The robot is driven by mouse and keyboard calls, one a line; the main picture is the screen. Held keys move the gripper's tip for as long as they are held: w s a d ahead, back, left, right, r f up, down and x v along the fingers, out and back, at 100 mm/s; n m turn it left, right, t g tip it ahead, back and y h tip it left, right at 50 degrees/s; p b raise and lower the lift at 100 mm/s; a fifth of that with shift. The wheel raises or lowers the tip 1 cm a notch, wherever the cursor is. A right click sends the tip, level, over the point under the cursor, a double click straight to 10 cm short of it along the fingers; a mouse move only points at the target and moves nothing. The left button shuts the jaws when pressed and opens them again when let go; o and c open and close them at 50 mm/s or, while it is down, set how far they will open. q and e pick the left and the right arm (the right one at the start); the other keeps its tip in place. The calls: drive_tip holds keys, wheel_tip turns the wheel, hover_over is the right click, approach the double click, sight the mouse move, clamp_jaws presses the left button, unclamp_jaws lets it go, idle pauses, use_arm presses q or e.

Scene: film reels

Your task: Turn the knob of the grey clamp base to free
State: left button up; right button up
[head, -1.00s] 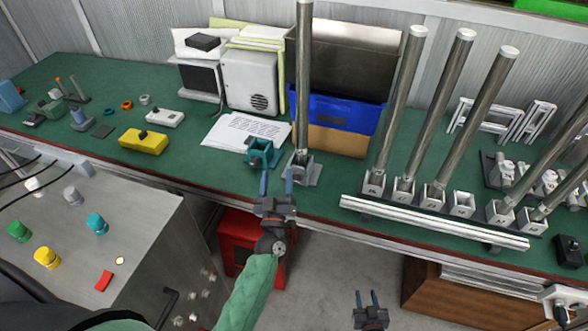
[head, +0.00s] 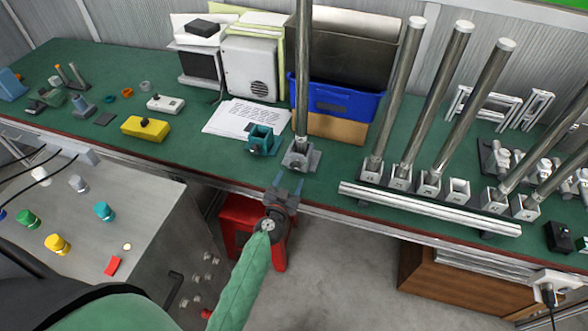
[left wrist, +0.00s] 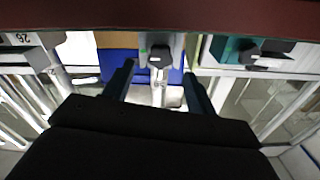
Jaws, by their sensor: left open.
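The grey clamp base (head: 300,157) stands near the front edge of the green bench in the head view, with a tall metal pole (head: 304,70) upright in it. In the left wrist view the grey clamp base (left wrist: 148,40) is at the top middle, and its dark knob (left wrist: 160,54) faces me. My left gripper (head: 288,182) is open and empty, just in front of and below the base, apart from it. In the left wrist view its fingers (left wrist: 159,72) spread to either side of the knob's line. My right gripper is out of view.
A teal clamp base (head: 262,141) stands close beside, left of the grey one. A white rail (head: 430,208) lies along the bench edge to the right, before several bases with poles. A blue bin (head: 345,103) is behind. A red stool (head: 238,215) is under the bench.

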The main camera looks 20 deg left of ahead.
sight(295, 168)
use_arm(q)
drive_tip(key=shift+w+d, duration=0.1)
drive_tip(key=shift+w, duration=2.75)
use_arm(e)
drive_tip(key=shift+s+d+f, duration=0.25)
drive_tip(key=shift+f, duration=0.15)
use_arm(q)
drive_tip(key=c, duration=1)
